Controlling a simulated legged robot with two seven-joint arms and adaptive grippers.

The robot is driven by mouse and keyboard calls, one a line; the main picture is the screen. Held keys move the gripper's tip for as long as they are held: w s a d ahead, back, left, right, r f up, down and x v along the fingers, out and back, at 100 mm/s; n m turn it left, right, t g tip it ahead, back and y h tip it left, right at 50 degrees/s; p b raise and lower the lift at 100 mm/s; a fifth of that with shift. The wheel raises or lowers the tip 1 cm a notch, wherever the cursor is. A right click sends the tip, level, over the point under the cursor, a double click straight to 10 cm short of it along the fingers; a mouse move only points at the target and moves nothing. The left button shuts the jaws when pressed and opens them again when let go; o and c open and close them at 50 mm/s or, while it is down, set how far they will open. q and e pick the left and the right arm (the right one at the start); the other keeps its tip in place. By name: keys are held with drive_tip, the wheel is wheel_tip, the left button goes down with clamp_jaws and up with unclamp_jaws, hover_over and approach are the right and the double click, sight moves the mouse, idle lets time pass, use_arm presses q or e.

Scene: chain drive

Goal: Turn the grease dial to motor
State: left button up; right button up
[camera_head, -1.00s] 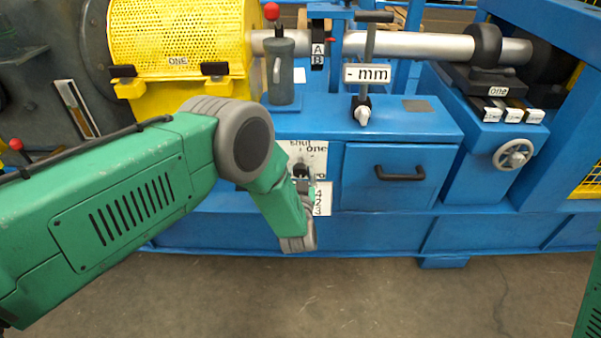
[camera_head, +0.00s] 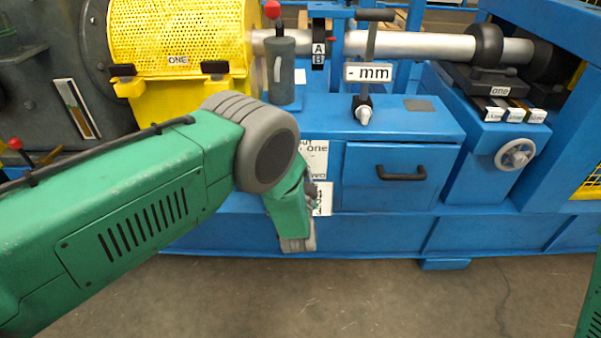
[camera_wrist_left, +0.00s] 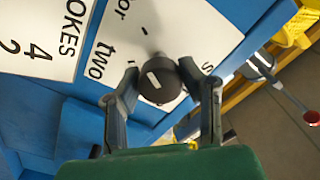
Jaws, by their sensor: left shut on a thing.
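The grease dial is a round black knob (camera_wrist_left: 158,84) with a short white mark, on a white label plate (camera_wrist_left: 150,35) in the left wrist view. The plate reads "two", part of a word ending in "or", and a word starting with "s". My left gripper (camera_wrist_left: 161,78) has one finger on each side of the knob and is shut on it. In the head view the left hand and wrist hide the knob, and only the right part of the plate (camera_head: 318,155) shows. My right gripper is out of view.
A card with numbers (camera_head: 323,198) hangs below the dial plate. A drawer with a black handle (camera_head: 401,173) is to its right. A grey cylinder with a red-knobbed lever (camera_head: 281,75) stands above. A yellow perforated guard (camera_head: 180,40) is at upper left.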

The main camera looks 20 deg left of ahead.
use_arm(q)
drive_tip(key=shift+s+d+f, duration=0.2)
drive_tip(key=shift+f, duration=0.15)
drive_tip(key=o, duration=1.1)
drive_tip(key=shift+c, duration=0.2)
drive_tip(key=shift+o, duration=0.4)
drive_tip(key=shift+w+r, duration=0.1)
drive_tip(key=shift+w, duration=0.05)
drive_tip(key=shift+r, duration=0.1)
drive_tip(key=shift+s, duration=0.2)
drive_tip(key=v, duration=1.1)
drive_tip(key=shift+s, duration=0.25)
drive_tip(key=shift+d, duration=0.15)
